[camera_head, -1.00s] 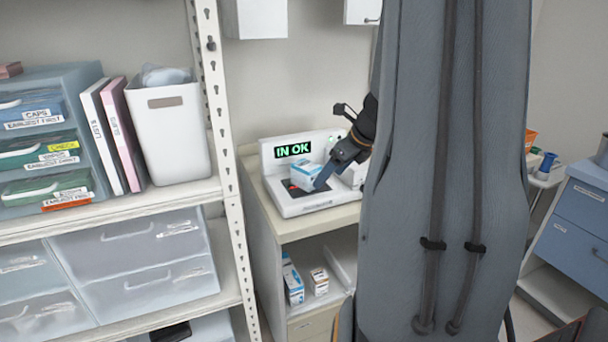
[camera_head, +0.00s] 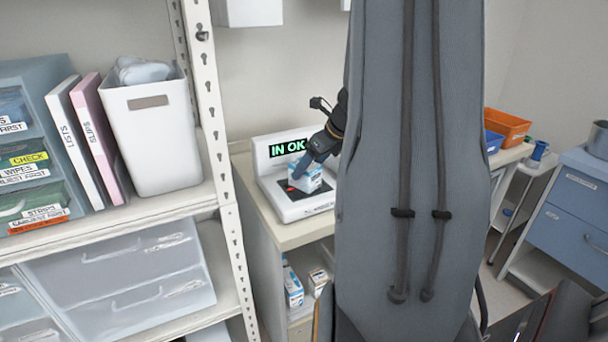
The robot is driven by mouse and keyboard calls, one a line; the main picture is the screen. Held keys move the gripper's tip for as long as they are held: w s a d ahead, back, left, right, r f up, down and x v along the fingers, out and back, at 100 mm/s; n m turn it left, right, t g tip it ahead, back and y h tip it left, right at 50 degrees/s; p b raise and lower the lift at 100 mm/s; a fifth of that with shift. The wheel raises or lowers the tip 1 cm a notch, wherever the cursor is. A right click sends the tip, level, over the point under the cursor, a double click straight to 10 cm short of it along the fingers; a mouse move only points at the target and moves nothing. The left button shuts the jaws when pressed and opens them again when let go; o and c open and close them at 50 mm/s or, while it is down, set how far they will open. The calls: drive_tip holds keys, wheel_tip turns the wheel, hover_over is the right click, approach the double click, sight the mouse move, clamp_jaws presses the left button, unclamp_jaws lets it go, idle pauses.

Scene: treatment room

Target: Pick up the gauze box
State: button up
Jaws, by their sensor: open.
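A small white and blue box (camera_head: 307,182) sits on the dark pad of a white scanner-like device (camera_head: 312,206) whose green display reads "IN OK". Its print is too small to read, so I cannot tell for sure that it is the gauze box. My gripper (camera_head: 304,165) is open and points down at this box, with a blue-grey finger in front of its upper left part. The other finger is hard to make out, and I cannot tell whether the jaws touch the box. Other small boxes (camera_head: 292,287) stand on the shelf under the counter.
A metal shelf unit (camera_head: 228,200) with a white bin (camera_head: 152,135), binders and drawers stands close on the left. My arm hides much of the middle. An orange bin (camera_head: 507,127) and a blue drawer cabinet (camera_head: 575,220) stand at right, with some floor between.

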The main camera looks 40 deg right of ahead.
drive_tip(key=w+f, duration=0.1)
drive_tip(key=w+f+p, duration=0.1)
drive_tip(key=w, duration=0.1)
drive_tip(key=shift+w+a+f, duration=0.1)
drive_tip(key=shift+a+f, duration=0.3)
drive_tip(key=shift+w+f, duration=0.35)
drive_tip(key=shift+f, duration=0.2)
drive_tip(key=shift+c, duration=0.2)
drive_tip(key=shift+r, duration=0.1)
drive_tip(key=c, duration=1.2)
